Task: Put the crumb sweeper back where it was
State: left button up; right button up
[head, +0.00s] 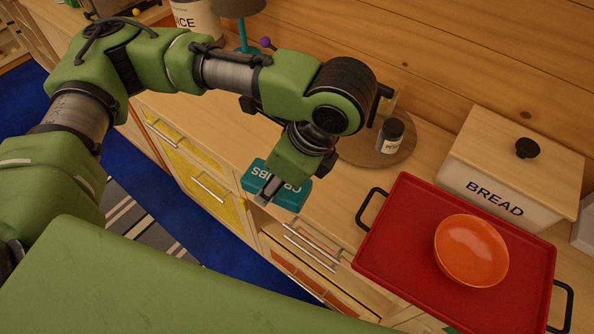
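The crumb sweeper (287,199) is a teal block with upside-down white lettering, partly hidden by my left gripper. It is at the front edge of the wooden counter, left of the red tray. My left gripper (265,196) points down at the sweeper, its fingertips over the sweeper's near left part. The fingers are seen from the side, so I cannot tell whether they are open or shut on it. My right gripper is not in view.
A red tray (395,260) with black handles carries an orange bowl (471,250). A bread box (511,168) stands behind it. A labelled jar (391,136) stands on a round wooden board (362,152). Drawers with metal handles (209,188) line the counter's front.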

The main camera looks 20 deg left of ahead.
pick_arm(q)
jog(key=shift+w+a+r+m, duration=0.1)
jog(key=shift+a+r+m, duration=0.15)
jog(key=shift+m, duration=0.35)
jog(key=shift+w+r+m+t, duration=0.15)
jog(key=shift+m+t, duration=0.15)
jog(key=shift+w+f, duration=0.3)
jog(key=shift+w, duration=0.6)
jog(key=w+f, duration=0.2)
jog(key=w, duration=0.1)
jog(key=w+f+p, duration=0.1)
jog(key=w+f, duration=0.2)
jog(key=w, duration=0.1)
jog(key=w+f, duration=0.2)
jog(key=w, duration=0.2)
jog(key=shift+f, duration=0.4)
jog(key=shift+w+f, duration=0.5)
notch_tip(320, 180, down, 3)
jog(key=shift+w+a+p, duration=0.1)
jog(key=shift+p, duration=0.7)
jog(key=shift+f, duration=0.2)
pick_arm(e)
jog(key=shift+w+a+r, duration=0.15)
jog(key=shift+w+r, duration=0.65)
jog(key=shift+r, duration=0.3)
